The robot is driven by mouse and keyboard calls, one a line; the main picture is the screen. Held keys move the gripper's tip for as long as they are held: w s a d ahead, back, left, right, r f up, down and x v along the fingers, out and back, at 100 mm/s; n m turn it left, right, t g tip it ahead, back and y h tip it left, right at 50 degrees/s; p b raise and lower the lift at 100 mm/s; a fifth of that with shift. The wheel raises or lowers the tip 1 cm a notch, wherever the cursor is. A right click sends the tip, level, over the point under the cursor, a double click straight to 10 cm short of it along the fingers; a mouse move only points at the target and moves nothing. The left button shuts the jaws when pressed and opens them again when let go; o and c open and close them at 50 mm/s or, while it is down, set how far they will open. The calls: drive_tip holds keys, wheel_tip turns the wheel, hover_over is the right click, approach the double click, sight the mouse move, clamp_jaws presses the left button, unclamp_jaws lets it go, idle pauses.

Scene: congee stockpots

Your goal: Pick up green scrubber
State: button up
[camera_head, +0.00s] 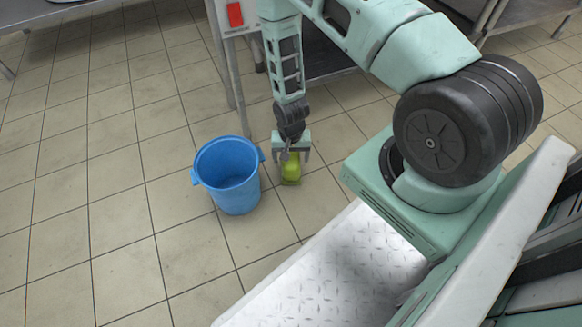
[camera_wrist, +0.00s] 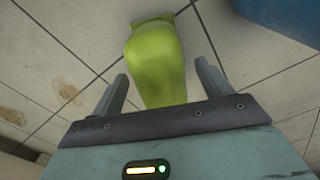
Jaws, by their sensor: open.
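The green scrubber (camera_head: 290,170) is on the tiled floor just right of a blue bucket. In the wrist view the scrubber (camera_wrist: 156,62) is yellow-green, wide and rounded, with a flat far edge. My gripper (camera_head: 291,157) reaches down over the scrubber in the head view. In the wrist view my gripper (camera_wrist: 163,84) is open, with one finger on each side of the scrubber's near part. Gaps show between the fingers and the scrubber. The scrubber's near end is hidden behind my gripper's body.
The blue bucket (camera_head: 229,178) with side handles stands close to the left of the scrubber, and its side shows at the wrist view's upper right (camera_wrist: 285,15). A metal table leg (camera_head: 235,85) and a box with a red panel (camera_head: 235,15) are behind. Floor (camera_head: 90,190) at left is clear.

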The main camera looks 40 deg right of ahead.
wheel_tip(320, 180, down, 2)
drive_tip(key=shift+f+b, duration=0.15)
drive_tip(key=shift+b, duration=0.25)
drive_tip(key=c, duration=1.2)
drive_tip(key=shift+c, duration=0.2)
wheel_tip(320, 180, up, 10)
drive_tip(key=p, duration=0.6)
drive_tip(key=shift+p, duration=0.3)
